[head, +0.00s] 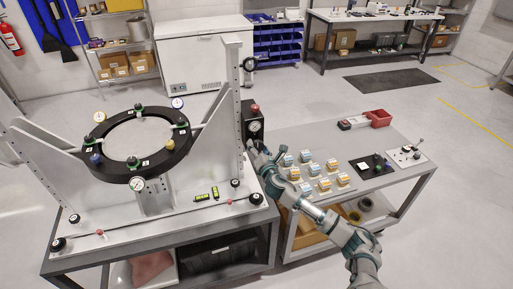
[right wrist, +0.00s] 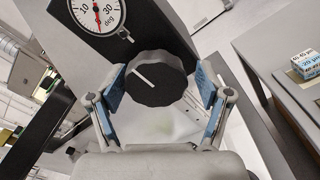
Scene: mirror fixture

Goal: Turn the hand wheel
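The hand wheel, a black faceted knob with a white line (right wrist: 155,78), sits on a black housing below a dial in the right wrist view. My right gripper (right wrist: 160,84) has its two blue-padded fingers spread on either side of the wheel. A gap shows at the right pad; the left pad is close to the rim, and contact there cannot be told. In the head view my right gripper (head: 258,153) is at the lower part of the black housing (head: 252,118), and it hides the wheel. My left gripper is not in view.
The dial (right wrist: 97,12), marked in degrees, is just above the wheel. A grey fixture with a black ring (head: 137,145) stands left of the housing.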

